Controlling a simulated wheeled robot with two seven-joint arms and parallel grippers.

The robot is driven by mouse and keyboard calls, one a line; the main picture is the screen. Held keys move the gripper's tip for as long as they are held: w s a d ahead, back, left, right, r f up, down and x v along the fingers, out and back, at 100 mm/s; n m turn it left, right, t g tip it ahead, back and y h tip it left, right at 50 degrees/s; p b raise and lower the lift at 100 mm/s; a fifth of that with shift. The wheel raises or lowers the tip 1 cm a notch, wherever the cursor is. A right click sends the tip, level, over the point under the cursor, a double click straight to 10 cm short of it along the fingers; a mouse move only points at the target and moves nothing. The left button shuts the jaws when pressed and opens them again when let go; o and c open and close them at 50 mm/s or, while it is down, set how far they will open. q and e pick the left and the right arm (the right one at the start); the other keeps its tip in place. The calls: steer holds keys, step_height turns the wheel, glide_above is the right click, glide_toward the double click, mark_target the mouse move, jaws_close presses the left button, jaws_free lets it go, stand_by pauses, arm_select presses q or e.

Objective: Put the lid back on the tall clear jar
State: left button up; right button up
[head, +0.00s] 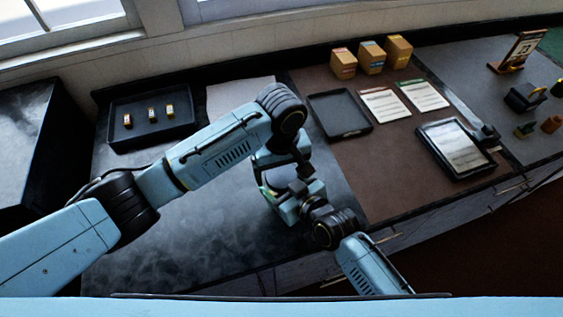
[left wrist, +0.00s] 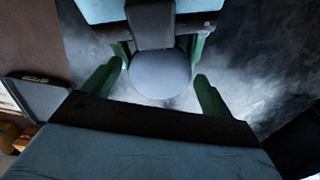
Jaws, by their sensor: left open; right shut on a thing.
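My left gripper (left wrist: 157,88) is open, with its green fingers on either side of a round pale grey thing (left wrist: 160,78). I cannot tell whether this is the lid or the jar's top. My right gripper (left wrist: 160,46) reaches in from the opposite side, shut on what looks like this same round thing. In the head view, my left gripper (head: 272,182) and right gripper (head: 289,207) meet close together above the dark marbled counter (head: 195,225). My arms hide most of the jar and lid there; no clear glass can be made out.
A black tray (head: 180,130) with three small yellow items stands back left, beside a pale sheet (head: 238,93). On the brown mat (head: 375,180) are an empty dark tray (head: 340,114), several boxes (head: 371,58), cards (head: 385,107) and a tablet (head: 456,146). The front-left counter is clear.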

arm_select(q)
steer(key=c, duration=1)
steer(key=m, duration=0.3)
steer(key=o, duration=1.1)
steer(key=shift+r, duration=2.25)
